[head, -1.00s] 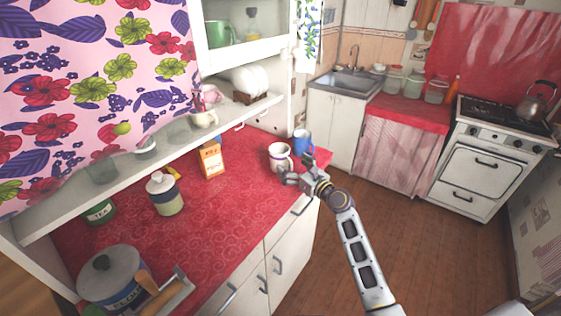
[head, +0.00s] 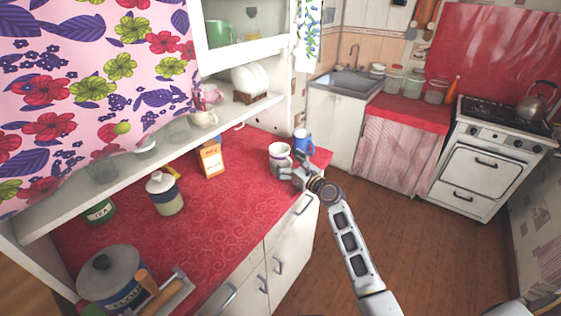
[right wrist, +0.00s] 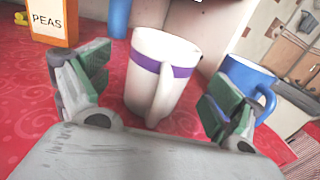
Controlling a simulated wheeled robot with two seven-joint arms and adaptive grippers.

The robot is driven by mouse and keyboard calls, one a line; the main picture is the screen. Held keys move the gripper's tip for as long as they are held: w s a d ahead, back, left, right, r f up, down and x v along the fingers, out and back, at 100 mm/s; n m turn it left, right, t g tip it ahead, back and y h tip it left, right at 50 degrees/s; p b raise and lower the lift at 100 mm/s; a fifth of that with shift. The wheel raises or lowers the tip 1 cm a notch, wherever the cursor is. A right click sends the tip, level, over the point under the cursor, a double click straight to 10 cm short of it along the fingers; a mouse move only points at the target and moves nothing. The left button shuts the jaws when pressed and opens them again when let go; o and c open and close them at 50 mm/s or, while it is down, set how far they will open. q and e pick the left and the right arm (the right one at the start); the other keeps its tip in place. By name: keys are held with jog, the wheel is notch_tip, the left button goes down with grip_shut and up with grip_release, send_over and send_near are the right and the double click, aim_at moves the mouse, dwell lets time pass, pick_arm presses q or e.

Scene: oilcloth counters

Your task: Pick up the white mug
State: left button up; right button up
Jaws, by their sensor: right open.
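The white mug (head: 279,156) stands upright on the red counter near its right end. In the right wrist view the white mug (right wrist: 160,75) shows a purple band, and its handle faces the camera. My right gripper (head: 296,170) is at the mug's near right side in the head view. In the right wrist view my right gripper (right wrist: 150,85) is open, with one finger to each side of the mug; the mug appears ahead of and between the fingers. I cannot tell whether they touch it. My left gripper is not in view.
A blue mug (head: 302,142) stands just behind and right of the white mug; it also shows close to the right finger in the right wrist view (right wrist: 246,80). An orange PEAS box (head: 211,158) stands to the left. The red counter (head: 235,205) is clear in front.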

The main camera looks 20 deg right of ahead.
aim_at(285, 158)
jog(key=shift+x, duration=0.9)
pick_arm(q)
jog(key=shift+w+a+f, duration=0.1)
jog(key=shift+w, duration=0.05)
pick_arm(e)
jog(key=shift+x, duration=0.95)
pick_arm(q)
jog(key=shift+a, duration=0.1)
pick_arm(e)
jog(key=shift+f, duration=0.2)
jog(key=shift+c, duration=0.2)
jog(key=shift+r, duration=0.1)
jog(key=c, duration=1.3)
jog(key=shift+r, duration=0.55)
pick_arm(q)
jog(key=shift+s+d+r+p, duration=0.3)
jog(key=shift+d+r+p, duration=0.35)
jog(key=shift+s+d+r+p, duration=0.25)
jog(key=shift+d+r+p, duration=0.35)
pick_arm(e)
jog(key=shift+r, duration=4.45)
